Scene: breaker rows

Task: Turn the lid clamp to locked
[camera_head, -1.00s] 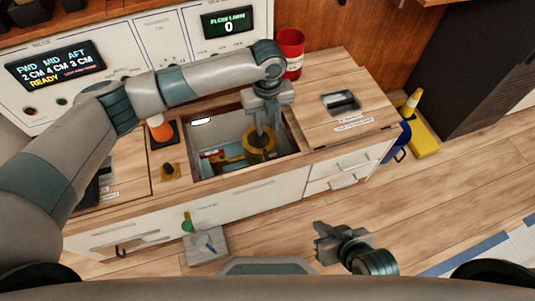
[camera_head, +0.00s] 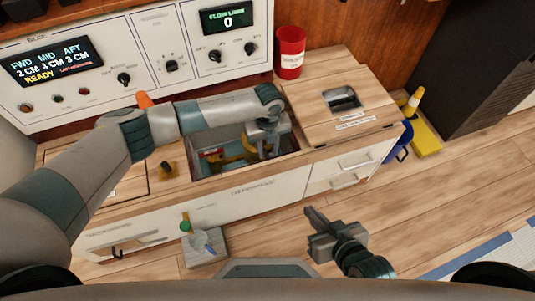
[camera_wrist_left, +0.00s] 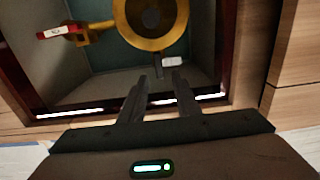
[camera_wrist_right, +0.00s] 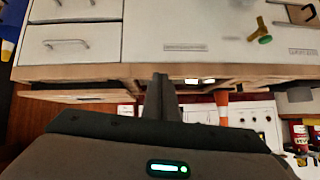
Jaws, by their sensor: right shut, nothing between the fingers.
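My right gripper (camera_head: 310,212) is shut and empty, in front of the cabinet, and also shows in the right wrist view (camera_wrist_right: 160,80).
A yellow valve with a red-and-white handle (camera_wrist_left: 62,31) sits beside the housing. A red cup (camera_head: 290,52) stands behind the right-hand lid.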

